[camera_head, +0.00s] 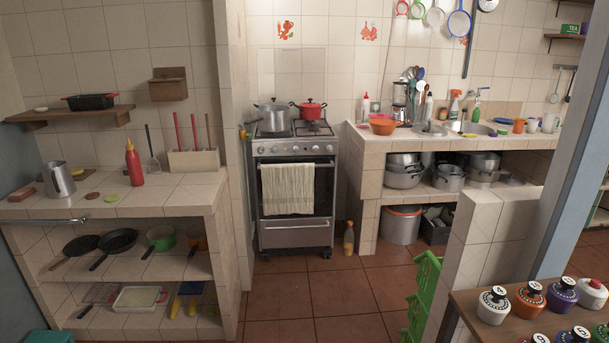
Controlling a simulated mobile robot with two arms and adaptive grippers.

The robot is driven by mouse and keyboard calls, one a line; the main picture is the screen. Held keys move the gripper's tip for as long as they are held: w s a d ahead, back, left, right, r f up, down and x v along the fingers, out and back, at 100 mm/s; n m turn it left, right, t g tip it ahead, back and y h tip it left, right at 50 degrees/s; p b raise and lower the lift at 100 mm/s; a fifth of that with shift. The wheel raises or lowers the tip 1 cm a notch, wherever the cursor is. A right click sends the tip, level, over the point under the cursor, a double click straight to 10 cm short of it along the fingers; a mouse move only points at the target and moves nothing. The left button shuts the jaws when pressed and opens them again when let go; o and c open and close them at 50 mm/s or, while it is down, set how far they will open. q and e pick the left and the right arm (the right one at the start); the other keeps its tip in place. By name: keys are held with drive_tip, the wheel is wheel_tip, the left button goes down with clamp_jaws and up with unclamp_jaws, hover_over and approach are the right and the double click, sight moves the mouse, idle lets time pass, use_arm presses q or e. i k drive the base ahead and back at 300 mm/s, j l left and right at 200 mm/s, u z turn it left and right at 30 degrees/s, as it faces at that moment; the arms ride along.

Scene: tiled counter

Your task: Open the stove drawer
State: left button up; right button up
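The stove (295,155) stands against the back wall, between the left tiled counter and the right tiled counter. Its drawer (295,234) is the silver panel with a handle at the bottom, below the oven door, and looks closed. A cream striped towel (287,188) hangs over the oven door handle. A grey pot (272,116) and a red pot (311,109) sit on the stove top. Neither of my grippers shows in the head view.
Red tiled floor (290,295) lies clear in front of the stove. A green crate (423,295) and a low tiled wall (485,240) stand nearer, right. The left counter (185,192) holds kitchenware.

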sight(315, 231)
drive_tip(key=i, duration=2)
